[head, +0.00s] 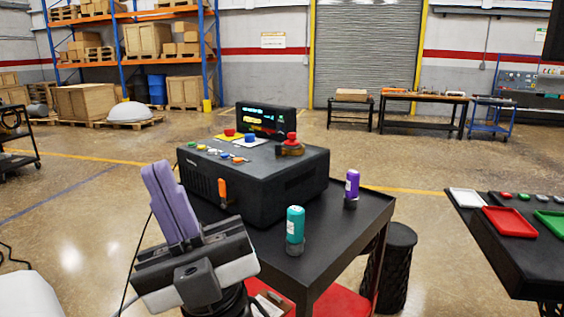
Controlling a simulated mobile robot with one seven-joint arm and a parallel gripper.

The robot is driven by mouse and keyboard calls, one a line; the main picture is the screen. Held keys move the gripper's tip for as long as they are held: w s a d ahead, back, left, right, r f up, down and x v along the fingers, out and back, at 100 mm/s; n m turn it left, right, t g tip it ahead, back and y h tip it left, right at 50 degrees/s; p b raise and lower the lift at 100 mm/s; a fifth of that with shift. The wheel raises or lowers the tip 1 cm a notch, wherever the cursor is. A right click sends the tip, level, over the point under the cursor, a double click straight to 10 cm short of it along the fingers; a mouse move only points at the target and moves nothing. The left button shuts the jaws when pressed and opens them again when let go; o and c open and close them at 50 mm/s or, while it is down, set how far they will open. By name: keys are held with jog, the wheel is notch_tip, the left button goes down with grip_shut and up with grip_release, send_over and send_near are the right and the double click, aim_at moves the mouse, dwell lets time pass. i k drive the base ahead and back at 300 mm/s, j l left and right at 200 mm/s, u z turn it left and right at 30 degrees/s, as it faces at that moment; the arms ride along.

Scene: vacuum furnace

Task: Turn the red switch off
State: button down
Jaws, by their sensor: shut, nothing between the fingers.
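A black control box (262,190) stands on a dark cart. Its top carries a red button (229,132) on a yellow plate, a blue button (250,138) on a white plate, and a red knob (291,138) on a round base at the right. A row of small coloured switches (211,152) runs along the near top edge. An orange-red lever (222,190) sits on the front face. I cannot tell which red part is the red switch. My gripper (158,168), with purple fingers, is shut and empty, pointing up in front of the box's left side, apart from the controls.
A teal bottle (295,226) and a purple bottle (351,186) stand on the cart (335,240) right of the box. A small display (265,120) stands behind the box. A black bin (396,265) is beside the cart. A table with trays (510,222) is at the right.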

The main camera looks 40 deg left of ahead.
aim_at(227, 132)
jog(key=u, duration=1.3)
jog(key=i+j+z, duration=0.25)
jog(key=i+j, duration=0.15)
jog(key=j, duration=0.25)
jog(key=i+j+z, duration=0.15)
jog(key=j, duration=0.25)
jog(key=i+j+z, duration=0.1)
jog(key=j, duration=0.25)
jog(key=i+j+z, duration=0.15)
jog(key=j, duration=0.25)
jog(key=i+j+z, duration=0.1)
jog(key=i+j, duration=0.15)
jog(key=j, duration=0.2)
jog(key=i+j+z, duration=0.15)
jog(key=j, duration=0.25)
jog(key=j+z, duration=0.1)
jog(key=j, duration=0.3)
jog(key=i, duration=0.05)
